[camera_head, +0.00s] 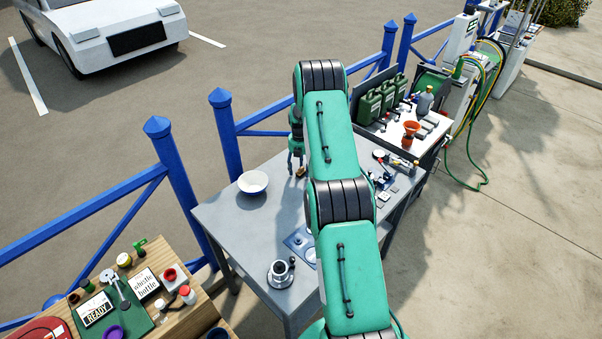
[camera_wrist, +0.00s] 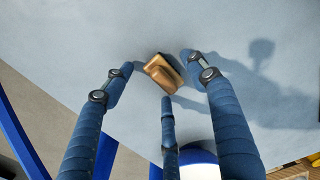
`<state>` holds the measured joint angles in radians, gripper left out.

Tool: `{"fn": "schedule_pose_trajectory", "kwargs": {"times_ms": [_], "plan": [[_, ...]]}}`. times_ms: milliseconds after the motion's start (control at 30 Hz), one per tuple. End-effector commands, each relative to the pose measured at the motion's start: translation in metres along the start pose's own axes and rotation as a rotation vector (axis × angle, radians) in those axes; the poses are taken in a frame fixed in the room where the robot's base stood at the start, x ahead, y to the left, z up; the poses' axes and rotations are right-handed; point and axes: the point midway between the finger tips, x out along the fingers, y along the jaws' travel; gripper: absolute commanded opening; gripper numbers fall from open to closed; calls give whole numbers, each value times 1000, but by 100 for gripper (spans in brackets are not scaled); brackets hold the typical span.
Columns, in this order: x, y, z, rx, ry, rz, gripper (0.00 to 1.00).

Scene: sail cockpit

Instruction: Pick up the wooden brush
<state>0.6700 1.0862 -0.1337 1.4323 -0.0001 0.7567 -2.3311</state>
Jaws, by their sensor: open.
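The wooden brush (camera_wrist: 163,74) lies on the grey table in the wrist view, a brown block with a darker side edge. It also shows as a small brown spot (camera_head: 300,171) in the head view, just under my gripper. My gripper (camera_wrist: 158,76) is open, its blue fingers spread around the brush in the wrist view. One finger is on the left, one on the right and one at the near side. In the head view my gripper (camera_head: 296,162) points down over the table, partly hidden by my arm. I cannot tell whether any finger touches the brush.
A silver cup-like item (camera_head: 280,272) is near the front. Tools (camera_head: 385,170) lie to the right. Blue railing posts (camera_head: 225,130) stand behind the table.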

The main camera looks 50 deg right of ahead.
Motion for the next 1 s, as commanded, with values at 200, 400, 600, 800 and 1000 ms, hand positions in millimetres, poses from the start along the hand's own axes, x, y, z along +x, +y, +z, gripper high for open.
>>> {"fn": "schedule_pose_trajectory", "kwargs": {"times_ms": [200, 400, 600, 800, 1000], "plan": [[0, 0, 0, 0, 0, 0, 57], [0, 0, 0, 0, 0, 0, 27], [0, 0, 0, 0, 0, 0, 8], [0, 0, 0, 0, 0, 0, 8], [-5, 0, 0, 0, 0, 0, 8]]}}
